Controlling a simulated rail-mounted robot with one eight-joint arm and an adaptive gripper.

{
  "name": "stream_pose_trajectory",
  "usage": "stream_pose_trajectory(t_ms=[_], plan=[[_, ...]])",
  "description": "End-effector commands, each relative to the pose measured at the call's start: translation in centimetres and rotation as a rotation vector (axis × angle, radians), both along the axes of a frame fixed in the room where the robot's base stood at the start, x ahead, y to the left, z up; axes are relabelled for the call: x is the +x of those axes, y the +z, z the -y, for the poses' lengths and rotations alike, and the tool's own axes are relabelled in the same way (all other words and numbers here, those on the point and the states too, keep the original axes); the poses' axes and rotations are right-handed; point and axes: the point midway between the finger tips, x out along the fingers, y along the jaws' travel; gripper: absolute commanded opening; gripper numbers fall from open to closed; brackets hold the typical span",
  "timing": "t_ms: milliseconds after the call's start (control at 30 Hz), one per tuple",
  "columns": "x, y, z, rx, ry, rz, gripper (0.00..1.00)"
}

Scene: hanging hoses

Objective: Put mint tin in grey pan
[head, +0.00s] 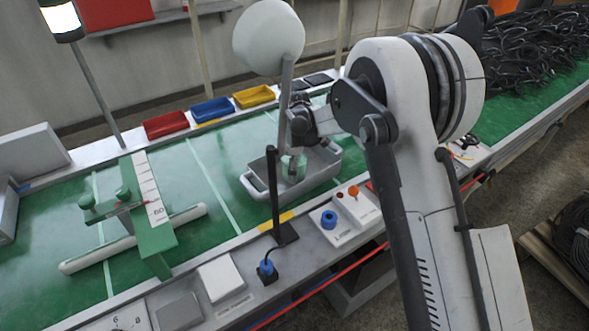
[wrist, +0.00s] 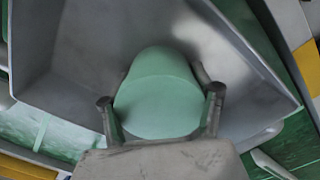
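The mint tin (wrist: 160,92) is a pale green, rounded piece. In the wrist view it sits between the two fingers of my gripper (wrist: 160,105), which close against its sides. The grey pan (wrist: 85,65) spreads out around and beyond the tin. In the head view the pan (head: 262,188) stands on the green belt, and my gripper (head: 293,160) reaches down into it with the tin (head: 300,165) low inside the walls. I cannot tell whether the tin touches the pan floor.
Red (head: 166,124), blue (head: 211,110) and yellow (head: 254,96) trays line the back rail. A black post (head: 273,195) stands in front of the pan. A green measuring frame (head: 150,225) is at left. A button box (head: 345,212) is on the front rail.

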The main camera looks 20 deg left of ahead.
Motion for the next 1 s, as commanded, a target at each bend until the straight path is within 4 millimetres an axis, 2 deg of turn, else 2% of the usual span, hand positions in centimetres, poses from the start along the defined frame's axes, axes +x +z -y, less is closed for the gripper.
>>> stream_pose_trajectory(t_ms=[33,133,167,533,667,1000], plan=[[0.0,-0.1,0.0,0.0,0.0,0.0,0.66],[0.0,0.0,0.0,0.0,0.0,0.0,0.79],[0.0,0.0,0.0,0.0,0.0,0.0,0.81],[0.0,0.6,0.0,0.0,0.0,0.0,0.81],[0.0,2.4,0.0,0.0,0.0,0.0,0.81],[0.0,9.1,0.0,0.0,0.0,0.0,0.81]])
